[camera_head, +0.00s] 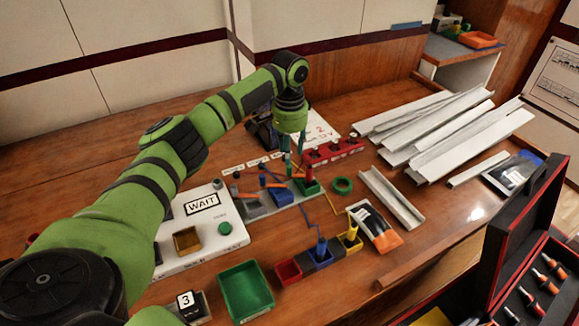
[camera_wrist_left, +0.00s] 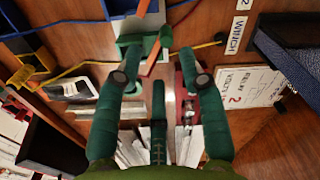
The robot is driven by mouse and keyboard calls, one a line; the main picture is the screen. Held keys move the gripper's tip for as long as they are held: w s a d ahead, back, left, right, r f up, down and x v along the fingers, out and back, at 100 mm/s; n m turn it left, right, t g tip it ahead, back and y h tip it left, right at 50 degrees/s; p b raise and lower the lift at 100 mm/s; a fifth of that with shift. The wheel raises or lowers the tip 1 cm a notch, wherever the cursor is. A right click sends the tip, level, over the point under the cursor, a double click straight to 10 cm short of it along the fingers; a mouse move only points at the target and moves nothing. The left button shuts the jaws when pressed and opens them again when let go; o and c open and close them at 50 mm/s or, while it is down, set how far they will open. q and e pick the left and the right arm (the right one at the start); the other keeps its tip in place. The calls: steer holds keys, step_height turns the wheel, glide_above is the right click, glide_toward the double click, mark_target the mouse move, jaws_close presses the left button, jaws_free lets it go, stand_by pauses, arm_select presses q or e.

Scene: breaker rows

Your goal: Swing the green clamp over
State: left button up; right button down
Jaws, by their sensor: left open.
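The green clamp (camera_head: 309,187) is at the right end of a grey strip (camera_head: 286,205), beside a blue clamp (camera_head: 269,197) and a grey one (camera_head: 245,207). In the left wrist view the green clamp (camera_wrist_left: 146,44) is at the top centre, with an orange piece over it. My left gripper (camera_head: 296,165) is above and just behind the clamp in the head view, partly overlapping it. In the wrist view its green fingers (camera_wrist_left: 154,78) are spread and empty, with the clamp beyond their tips. I cannot tell whether any finger touches it. My right gripper is not in view.
A red block row (camera_head: 333,151) stands close behind the clamp. A green ring (camera_head: 342,185) and a metal channel (camera_head: 391,199) lie to its right. Blue and yellow wires run in front. A white WAIT box (camera_head: 203,228) and a green bin (camera_head: 246,290) stand nearer.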

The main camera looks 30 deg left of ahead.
mark_target(289, 166)
arm_select(q)
steer(key=f, duration=0.1)
steer(key=w+a+f, duration=0.1)
steer(key=shift+f, duration=0.35)
steer(key=f, duration=0.4)
steer(key=shift+s+d+p, duration=0.2)
steer(key=shift+p, duration=0.1)
steer(key=shift+f, duration=0.25)
steer(key=shift+s, duration=0.1)
jaws_close()
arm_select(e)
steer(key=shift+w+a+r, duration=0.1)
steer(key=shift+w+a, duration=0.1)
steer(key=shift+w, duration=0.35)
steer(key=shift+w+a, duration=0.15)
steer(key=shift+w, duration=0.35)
